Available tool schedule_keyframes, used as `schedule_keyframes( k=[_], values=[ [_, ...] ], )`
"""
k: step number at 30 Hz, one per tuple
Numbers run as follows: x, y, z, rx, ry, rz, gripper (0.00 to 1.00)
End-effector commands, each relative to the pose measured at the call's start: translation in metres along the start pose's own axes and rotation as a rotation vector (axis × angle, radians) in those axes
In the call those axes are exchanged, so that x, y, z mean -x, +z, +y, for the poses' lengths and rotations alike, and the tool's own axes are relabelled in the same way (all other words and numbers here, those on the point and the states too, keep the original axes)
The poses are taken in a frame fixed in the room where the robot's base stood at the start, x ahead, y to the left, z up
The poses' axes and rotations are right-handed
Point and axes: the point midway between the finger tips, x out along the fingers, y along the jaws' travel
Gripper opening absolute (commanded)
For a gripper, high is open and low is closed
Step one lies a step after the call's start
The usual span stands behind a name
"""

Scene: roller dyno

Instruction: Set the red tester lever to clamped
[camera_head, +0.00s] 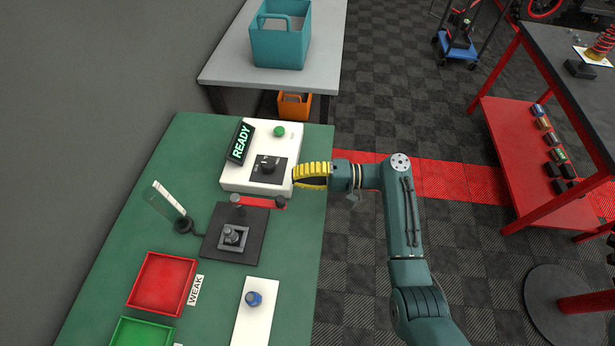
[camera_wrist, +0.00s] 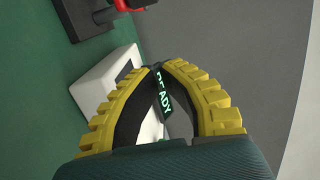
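The red tester lever (camera_head: 262,202) is a short red bar with dark knobs at the far edge of the black tester plate (camera_head: 212,246) on the green bench. It lies roughly across the picture. A red part with a dark end (camera_wrist: 130,4), probably the lever, is cut off at the top of the wrist view. My gripper (camera_head: 296,176) has yellow ribbed fingers and is right of the white READY box (camera_head: 235,180), above and right of the lever, apart from it. In the wrist view my gripper's (camera_wrist: 163,63) fingertips come together with nothing held between them.
The READY display (camera_head: 241,142) is lit, beside a green button (camera_head: 280,131) and black knob (camera_head: 268,165). A red tray (camera_head: 163,284), green tray (camera_head: 140,332) and white pad with a blue-topped part (camera_head: 254,298) lie nearer. The bench's right edge is below my arm.

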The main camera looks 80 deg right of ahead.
Motion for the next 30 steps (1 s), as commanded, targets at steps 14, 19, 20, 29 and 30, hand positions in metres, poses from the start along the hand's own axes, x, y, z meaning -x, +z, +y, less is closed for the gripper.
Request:
schedule_keyframes(
  k=[14,19,20,29,30],
  values=[
    [-0.038,0.034,0.0,-0.001,0.0,0.002,0.0],
    [-0.036,0.038,0.0,0.001,0.0,0.001,0.0],
    [-0.036,0.038,0.0,0.0,0.0,0.001,0.0],
    [-0.038,0.04,0.0,-0.001,0.0,0.004,0.0],
    [-0.039,0.041,-0.001,-0.001,0.0,0.006,0.0]
  ],
)
